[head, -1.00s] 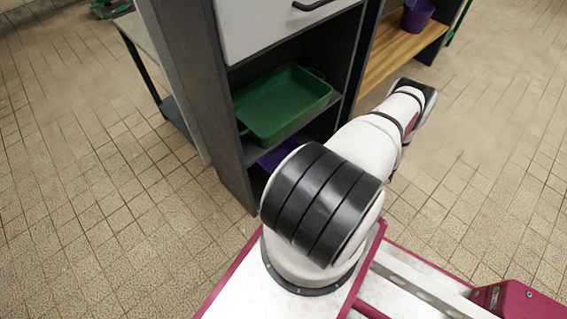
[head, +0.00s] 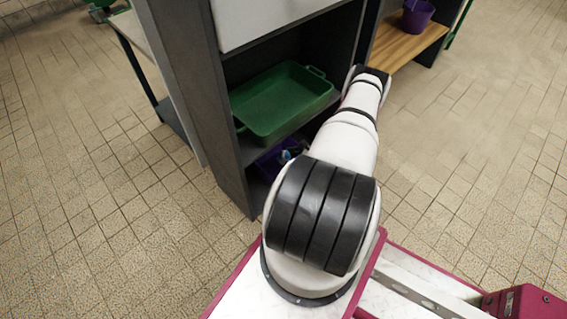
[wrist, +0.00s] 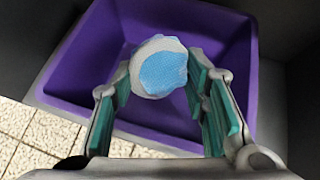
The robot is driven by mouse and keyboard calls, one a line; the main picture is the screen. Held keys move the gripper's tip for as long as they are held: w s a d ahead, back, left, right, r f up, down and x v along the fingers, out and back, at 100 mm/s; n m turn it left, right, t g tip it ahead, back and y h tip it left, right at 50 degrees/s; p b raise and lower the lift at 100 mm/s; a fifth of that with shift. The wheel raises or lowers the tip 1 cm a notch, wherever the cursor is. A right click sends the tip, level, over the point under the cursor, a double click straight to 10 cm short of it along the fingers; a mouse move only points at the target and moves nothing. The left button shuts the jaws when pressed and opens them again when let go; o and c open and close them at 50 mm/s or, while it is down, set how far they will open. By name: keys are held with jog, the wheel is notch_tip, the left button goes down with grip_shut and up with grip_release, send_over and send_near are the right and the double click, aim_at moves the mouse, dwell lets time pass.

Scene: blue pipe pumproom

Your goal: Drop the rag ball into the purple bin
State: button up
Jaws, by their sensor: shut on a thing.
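The rag ball (wrist: 160,70), light blue with a white-grey part, sits between the fingers of my gripper (wrist: 163,80) in the wrist view. My gripper is shut on it. The purple bin (wrist: 82,72) lies beyond the ball in that view, and the ball appears over its open inside. In the head view the bin (head: 268,166) is partly visible in the shelf compartment below the green tray, mostly hidden by my arm and the shelf. A small pale blue and white patch shows at the bin there, too small to tell apart.
The green tray (head: 262,128) rests on the shelf above the bin. The dark cabinet side (head: 207,105) stands close at left. A purple bucket (head: 417,17) stands on a wooden shelf (head: 392,50) at the back right. Tiled floor (head: 90,215) is clear at left.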

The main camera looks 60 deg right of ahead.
jog(key=shift+w+f, duration=0.1)
jog(key=shift+f, duration=0.35)
jog(key=shift+w+f+g+b, duration=0.4)
jog(key=shift+w+b, duration=0.15)
jog(key=shift+b, duration=0.05)
jog(key=g, duration=0.1)
jog(key=w+g+b, duration=0.1)
jog(key=shift+w+a+r+g, duration=0.1)
jog(key=shift+w+g, duration=0.2)
notch_tip(320, 180, down, 2)
jog(key=shift+s+f+b, duration=0.1)
jog(key=shift+f+b, duration=0.05)
jog(key=shift+b, duration=0.45)
jog(key=shift+f, duration=0.25)
jog(key=shift+f, duration=0.6)
jog(key=o, duration=1.2)
jog(key=shift+r, duration=0.1)
